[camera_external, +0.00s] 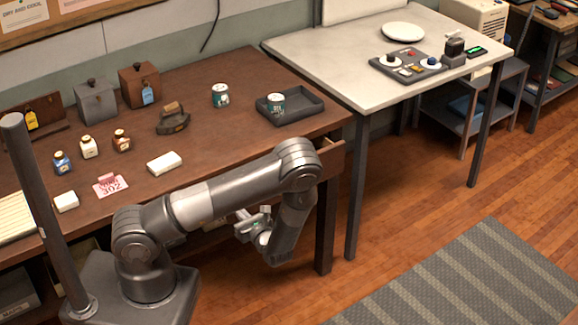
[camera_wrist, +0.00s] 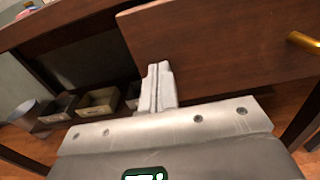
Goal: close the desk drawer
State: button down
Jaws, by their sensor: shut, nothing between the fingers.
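The brown desk (camera_external: 215,75) has a drawer (camera_external: 334,147) at its right front, mostly hidden behind my arm in the external view. The drawer's top edge sticks out past the desk edge, so it stands partly open. In the wrist view the drawer front (camera_wrist: 220,45) is a dark brown panel, with a brass handle (camera_wrist: 305,42) at the right. My gripper (camera_external: 243,222) is shut and empty, low in front of the desk. In the wrist view its fingers (camera_wrist: 158,75) overlap the panel's lower left end; I cannot tell whether they touch it.
Jars, boxes and a dark tray (camera_external: 290,108) stand on the desktop. Open bins (camera_wrist: 98,103) sit below the desk. A light-topped table (camera_external: 340,55) stands to the right. The wooden floor and striped rug (camera_external: 470,285) at front right are clear.

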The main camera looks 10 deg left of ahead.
jog(key=x, duration=0.9)
jog(key=shift+a, duration=0.1)
jog(key=shift+w, duration=0.1)
jog(key=v, duration=1.5)
